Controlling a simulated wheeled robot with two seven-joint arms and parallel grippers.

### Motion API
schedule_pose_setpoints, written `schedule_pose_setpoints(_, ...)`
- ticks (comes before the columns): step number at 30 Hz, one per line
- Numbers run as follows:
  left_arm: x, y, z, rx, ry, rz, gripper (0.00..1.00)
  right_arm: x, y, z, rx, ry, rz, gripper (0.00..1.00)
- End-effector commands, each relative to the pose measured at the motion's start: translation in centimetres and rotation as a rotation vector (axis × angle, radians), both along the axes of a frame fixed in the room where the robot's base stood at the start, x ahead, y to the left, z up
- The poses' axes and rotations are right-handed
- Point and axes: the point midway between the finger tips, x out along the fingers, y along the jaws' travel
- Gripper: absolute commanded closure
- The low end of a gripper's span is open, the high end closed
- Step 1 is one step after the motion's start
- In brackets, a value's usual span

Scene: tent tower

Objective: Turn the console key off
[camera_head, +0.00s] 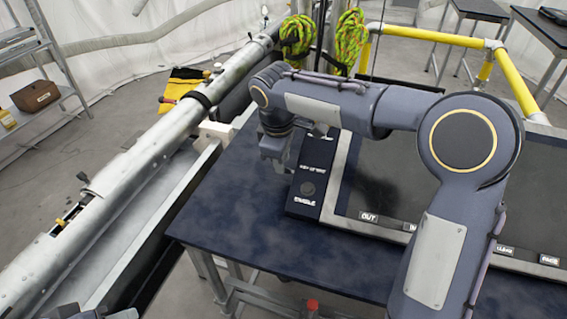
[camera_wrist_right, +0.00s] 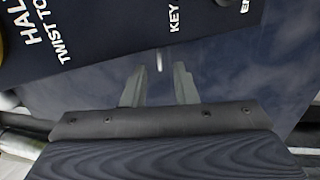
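The console's key panel (camera_head: 309,180) is a dark strip at the left end of the console, with white labels. A dark round fitting (camera_head: 308,188) sits between the upper label and the "ENABLE" label; whether a key is in it cannot be told. My right gripper (camera_head: 275,152) hangs just left of the strip's upper part. In the right wrist view, its two fingers (camera_wrist_right: 159,88) are apart, with a small pale peg-like shape (camera_wrist_right: 159,62) between and beyond them. The panel (camera_wrist_right: 110,35) there reads "HALT", "TWIST TO" and "KEY". Only a dark part of my left arm shows at the bottom left.
The dark blue table (camera_head: 240,220) is bare in front of the key panel. A large metal tube (camera_head: 150,150) runs along its left side. Yellow rails (camera_head: 510,75) and coiled green ropes (camera_head: 297,35) stand behind. More labelled switches line the console's front edge.

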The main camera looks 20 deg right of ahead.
Motion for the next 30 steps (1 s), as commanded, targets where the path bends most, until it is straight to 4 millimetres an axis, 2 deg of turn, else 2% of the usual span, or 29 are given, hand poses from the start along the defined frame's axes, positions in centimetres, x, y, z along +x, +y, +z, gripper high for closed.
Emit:
schedule_pose_setpoints(1,0.0,0.0,0.0,0.000,0.000,0.000,0.64,0.1,-0.1,-0.7,-0.001,0.003,0.000,0.74)
schedule_pose_setpoints(6,0.0,0.0,0.0,0.000,0.000,0.000,0.64,0.3,-0.2,-1.9,0.000,0.000,-0.001,0.74)
schedule_pose_setpoints(14,0.0,0.0,0.0,0.000,0.000,0.000,0.64,0.3,-0.2,-2.1,0.000,0.000,-0.001,0.74)
schedule_pose_setpoints(21,0.0,0.0,0.0,0.000,0.000,0.000,0.64,0.3,-0.2,-2.1,0.001,-0.001,-0.001,1.00)
schedule_pose_setpoints(27,0.0,0.0,0.2,0.000,0.000,0.000,0.64,0.3,-0.2,-2.0,0.002,0.002,-0.002,1.00)
schedule_pose_setpoints(30,0.0,0.0,1.4,0.000,0.000,0.000,0.64,0.4,-0.3,-1.6,0.018,0.029,-0.002,1.00)
